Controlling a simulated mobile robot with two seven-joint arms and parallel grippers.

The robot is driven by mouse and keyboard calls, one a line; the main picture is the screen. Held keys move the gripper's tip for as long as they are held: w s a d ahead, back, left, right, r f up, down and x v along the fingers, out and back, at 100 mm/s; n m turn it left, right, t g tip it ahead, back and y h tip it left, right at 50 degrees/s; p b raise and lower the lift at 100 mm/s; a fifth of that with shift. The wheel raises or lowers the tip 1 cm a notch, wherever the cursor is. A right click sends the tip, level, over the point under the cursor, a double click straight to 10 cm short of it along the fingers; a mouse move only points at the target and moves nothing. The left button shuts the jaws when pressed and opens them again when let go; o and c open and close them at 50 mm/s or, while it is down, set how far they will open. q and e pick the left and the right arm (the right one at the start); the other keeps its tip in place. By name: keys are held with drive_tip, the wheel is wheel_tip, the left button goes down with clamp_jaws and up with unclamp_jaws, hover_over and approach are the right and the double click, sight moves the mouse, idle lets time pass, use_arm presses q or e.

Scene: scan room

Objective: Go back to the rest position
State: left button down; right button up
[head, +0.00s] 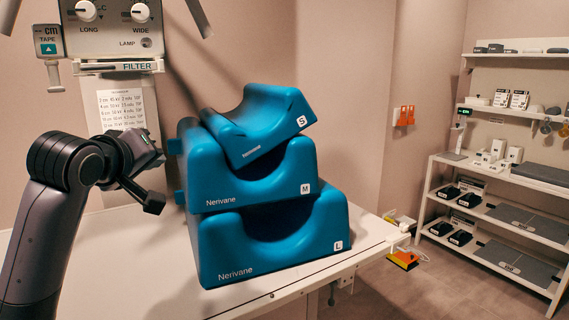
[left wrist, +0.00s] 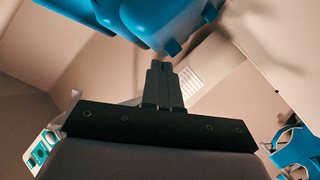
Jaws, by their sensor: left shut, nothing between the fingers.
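My left gripper (head: 153,202) is at the left of the head view, just left of the stacked blue blocks and apart from them. In the left wrist view its two dark fingers (left wrist: 161,82) are together with nothing between them. The blue blocks stand on the white table: the large L block (head: 272,262) at the bottom, the M block (head: 245,187) on it, and the S block (head: 255,130) tilted on top. Blue block parts (left wrist: 155,22) also show at the top of the left wrist view. My right gripper is not in view.
A grey control unit (head: 110,30) with two knobs hangs above the table at upper left. The white table top (head: 120,265) is bare left of the blocks. White shelves (head: 440,185) with boxes and dark plates stand at the right. Open floor lies before them.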

use_arm(q)
drive_tip(key=s+f+m+g, duration=0.2)
drive_tip(key=s+f, duration=0.2)
drive_tip(key=f, duration=0.6)
drive_tip(key=s+d+f+m+g, duration=0.1)
drive_tip(key=s+f+g, duration=0.1)
drive_tip(key=s+f, duration=0.5)
drive_tip(key=s+f+m+g, duration=0.2)
drive_tip(key=f, duration=1)
drive_tip(key=s+f+m+g, duration=0.25)
drive_tip(key=s+f, duration=0.35)
drive_tip(key=s, duration=0.6)
drive_tip(key=s+f+m+g, duration=0.1)
drive_tip(key=s+f+g, duration=0.35)
drive_tip(key=s, duration=0.75)
drive_tip(key=w+d+f+t, duration=0.1)
drive_tip(key=w+f+t, duration=0.2)
drive_tip(key=f+t, duration=0.1)
drive_tip(key=w+d+f+t+h, duration=0.1)
drive_tip(key=w+f+t, duration=0.1)
drive_tip(key=f+t, duration=0.2)
drive_tip(key=shift+w+f+m+t, duration=0.3)
drive_tip(key=shift+w+f+m, duration=0.15)
drive_tip(key=shift+f, duration=1.15)
drive_tip(key=shift+s+a, duration=0.1)
